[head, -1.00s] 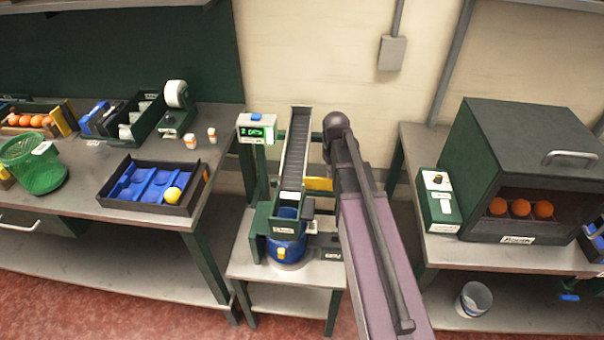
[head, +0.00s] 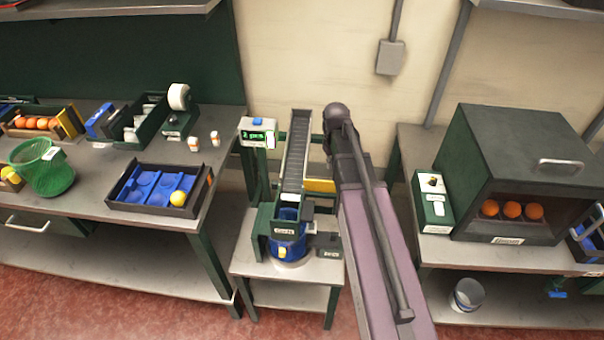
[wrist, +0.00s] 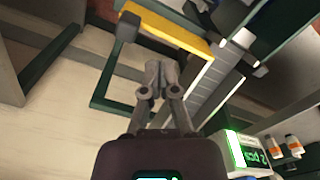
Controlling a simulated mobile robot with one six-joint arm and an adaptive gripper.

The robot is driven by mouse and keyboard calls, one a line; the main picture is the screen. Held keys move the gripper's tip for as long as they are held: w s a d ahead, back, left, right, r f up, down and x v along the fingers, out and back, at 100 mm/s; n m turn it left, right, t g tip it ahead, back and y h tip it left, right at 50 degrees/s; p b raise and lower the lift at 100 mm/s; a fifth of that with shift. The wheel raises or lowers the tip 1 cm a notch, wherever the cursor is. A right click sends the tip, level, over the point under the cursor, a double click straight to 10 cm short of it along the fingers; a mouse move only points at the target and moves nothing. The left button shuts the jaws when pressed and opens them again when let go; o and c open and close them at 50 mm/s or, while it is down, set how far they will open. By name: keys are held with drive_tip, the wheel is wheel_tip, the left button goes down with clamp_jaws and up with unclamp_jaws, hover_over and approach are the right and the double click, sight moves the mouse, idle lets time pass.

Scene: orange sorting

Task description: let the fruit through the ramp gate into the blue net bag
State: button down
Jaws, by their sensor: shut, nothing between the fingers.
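The ramp (head: 297,155) is a steep grey chute on a green frame, with no fruit visible on it. The blue net bag (head: 287,247) hangs at its lower end, partly hidden by the green front and a white label; its contents cannot be made out. A yellow bar (head: 320,185) sits beside the ramp's right side and also shows in the wrist view (wrist: 168,32); I cannot tell if it is the gate. My gripper (wrist: 162,72) is shut and empty, close to the yellow bar and beside the ramp. My arm hides it in the head view.
A display (head: 258,135) stands left of the ramp, apparently reading 2 pcs. A blue-lined tray (head: 122,203) with a yellow fruit (head: 178,198) lies on the left bench. A dark box (head: 520,150) with oranges stands on the right bench. A wall is behind the ramp.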

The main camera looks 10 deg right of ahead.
wheel_tip(320, 180, up, 2)
drive_tip(key=shift+r+p, duration=0.1)
drive_tip(key=shift+p, duration=0.75)
drive_tip(key=s+a+m, duration=0.1)
drive_tip(key=s+a, duration=0.2)
drive_tip(key=s, duration=0.3)
drive_tip(key=s+a+m, duration=0.1)
drive_tip(key=s+a, duration=0.3)
drive_tip(key=s, duration=0.3)
drive_tip(key=shift+s+a, duration=0.25)
drive_tip(key=shift+s, duration=0.05)
idle(0.9)
